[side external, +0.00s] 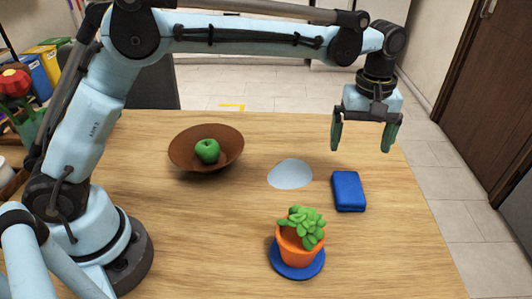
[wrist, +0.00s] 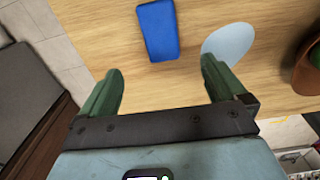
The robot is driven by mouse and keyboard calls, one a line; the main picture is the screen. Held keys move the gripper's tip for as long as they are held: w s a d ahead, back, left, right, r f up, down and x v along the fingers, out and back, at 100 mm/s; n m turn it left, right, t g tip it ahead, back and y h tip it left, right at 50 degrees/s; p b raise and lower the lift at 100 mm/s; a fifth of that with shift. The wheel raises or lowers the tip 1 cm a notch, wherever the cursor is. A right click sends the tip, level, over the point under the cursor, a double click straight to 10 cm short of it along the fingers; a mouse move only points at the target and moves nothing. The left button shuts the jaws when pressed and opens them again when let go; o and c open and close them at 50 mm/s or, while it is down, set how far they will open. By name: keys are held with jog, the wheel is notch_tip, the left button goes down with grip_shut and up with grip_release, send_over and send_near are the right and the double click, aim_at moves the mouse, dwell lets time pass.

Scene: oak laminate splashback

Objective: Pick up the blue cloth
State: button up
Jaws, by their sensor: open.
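A blue folded block that looks like the cloth (side external: 348,190) lies flat on the right side of the wooden table. It also shows at the top of the wrist view (wrist: 157,30). My gripper (side external: 363,147) is above the table, near the cloth and towards the back. Its two green fingers are spread apart with nothing between them. In the wrist view, my gripper (wrist: 160,72) has the cloth beyond its fingertips, between their lines and not touching them.
A pale blue flat rounded piece (side external: 290,174) lies left of the cloth. A potted plant (side external: 299,240) on a blue saucer (side external: 285,269) stands in front. A brown bowl (side external: 180,148) holding a green apple (side external: 207,151) is further left. The table's right edge is near the cloth.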

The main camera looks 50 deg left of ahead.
jog(key=f, duration=0.1)
send_over(349, 185)
jog(key=f, duration=0.6)
jog(key=shift+w+d, duration=0.15)
jog(key=shift+d, duration=0.05)
jog(key=shift+a+f, duration=0.15)
jog(key=shift+f, duration=2.7)
jog(key=shift+c, duration=0.2)
jog(key=c, duration=1.1)
